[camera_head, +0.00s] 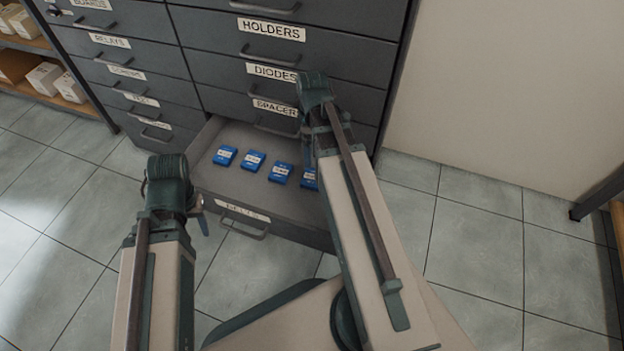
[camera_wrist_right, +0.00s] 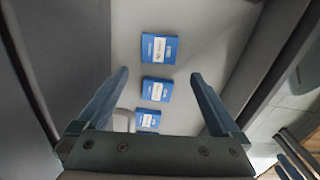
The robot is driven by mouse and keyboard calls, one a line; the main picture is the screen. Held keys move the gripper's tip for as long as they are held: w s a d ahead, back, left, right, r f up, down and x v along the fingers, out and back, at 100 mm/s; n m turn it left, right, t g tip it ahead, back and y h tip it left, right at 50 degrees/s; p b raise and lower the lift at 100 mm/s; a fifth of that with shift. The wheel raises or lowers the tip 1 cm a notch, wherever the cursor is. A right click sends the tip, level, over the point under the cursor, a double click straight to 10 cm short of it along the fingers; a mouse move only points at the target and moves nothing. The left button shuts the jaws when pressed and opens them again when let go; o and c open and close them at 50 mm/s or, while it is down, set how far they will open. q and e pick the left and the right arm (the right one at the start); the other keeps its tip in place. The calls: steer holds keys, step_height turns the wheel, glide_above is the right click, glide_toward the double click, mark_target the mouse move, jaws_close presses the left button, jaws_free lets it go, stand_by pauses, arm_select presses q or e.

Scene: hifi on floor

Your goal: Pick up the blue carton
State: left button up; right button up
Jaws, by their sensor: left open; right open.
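Several blue cartons (camera_head: 253,161) with white labels lie flat in a row in an open grey drawer (camera_head: 230,184). The rightmost carton (camera_head: 310,179) is partly hidden by my right arm. My right gripper is over the drawer's right part, its fingers mostly hidden in the head view. In the right wrist view the right gripper (camera_wrist_right: 160,75) is open and empty, with a middle carton (camera_wrist_right: 156,89) showing between its fingers and another carton (camera_wrist_right: 160,48) beyond the tips. My left gripper (camera_head: 202,214) is open and empty, outside the drawer near its front left corner.
The grey cabinet (camera_head: 150,55) has several closed labelled drawers above and left of the open one. A shelf with white boxes (camera_head: 45,78) stands at the far left. Tiled floor (camera_head: 470,240) is free on the right. A dark post (camera_head: 598,195) stands at the right edge.

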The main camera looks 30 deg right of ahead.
steer(key=b, duration=0.7)
glide_above(312, 177)
step_height(312, 177, down, 8)
step_height(312, 177, down, 5)
steer(key=b, duration=0.5)
steer(key=shift+f+b, duration=0.15)
steer(key=shift+b, duration=0.2)
steer(key=c, duration=1)
steer(key=shift+o, duration=0.2)
steer(key=shift+r, duration=0.2)
